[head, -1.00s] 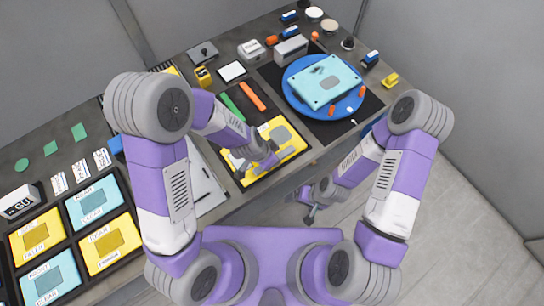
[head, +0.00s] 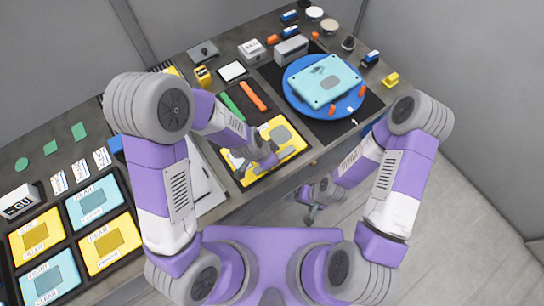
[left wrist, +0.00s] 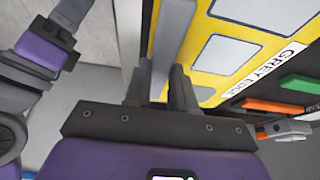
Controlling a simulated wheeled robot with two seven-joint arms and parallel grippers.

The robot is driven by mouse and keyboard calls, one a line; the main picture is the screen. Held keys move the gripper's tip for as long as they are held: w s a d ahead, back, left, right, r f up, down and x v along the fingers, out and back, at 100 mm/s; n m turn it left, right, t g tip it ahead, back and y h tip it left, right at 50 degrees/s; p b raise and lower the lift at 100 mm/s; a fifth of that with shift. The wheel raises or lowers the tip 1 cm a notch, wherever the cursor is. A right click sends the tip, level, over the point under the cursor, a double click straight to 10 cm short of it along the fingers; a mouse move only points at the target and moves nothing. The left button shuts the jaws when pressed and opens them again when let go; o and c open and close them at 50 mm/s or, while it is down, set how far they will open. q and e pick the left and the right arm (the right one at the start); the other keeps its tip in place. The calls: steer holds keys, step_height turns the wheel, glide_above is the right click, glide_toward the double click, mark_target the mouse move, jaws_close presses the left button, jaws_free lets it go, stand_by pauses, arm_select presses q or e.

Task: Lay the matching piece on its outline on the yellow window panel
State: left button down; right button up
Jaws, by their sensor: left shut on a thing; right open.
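The yellow window panel (head: 263,130) lies in a dark tray at the table's front middle, with grey shapes on it. In the left wrist view the panel (left wrist: 200,62) shows light grey outlines and a label reading roughly "GREY EDGE". My left gripper (head: 270,161) is over the panel's near part. In the left wrist view its fingers (left wrist: 161,92) are shut on a grey piece (left wrist: 174,28), seen nearly edge-on. Whether the piece touches the panel is unclear. My right gripper (head: 312,214) is open and empty, off the table's front edge.
Green (head: 232,108) and orange (head: 253,95) strips lie beside the panel. A blue turntable (head: 292,92) holding a light blue panel (head: 325,82) stands to the right. Yellow and blue cards fill a rack at the left. Small blocks stand at the back.

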arm_select(q)
steer(key=shift+f, duration=0.2)
steer(key=c, duration=0.9)
jaws_free()
steer(key=shift+o, duration=0.2)
steer(key=shift+r, duration=0.15)
steer(key=shift+r+p, duration=2.55)
steer(key=shift+r, duration=0.35)
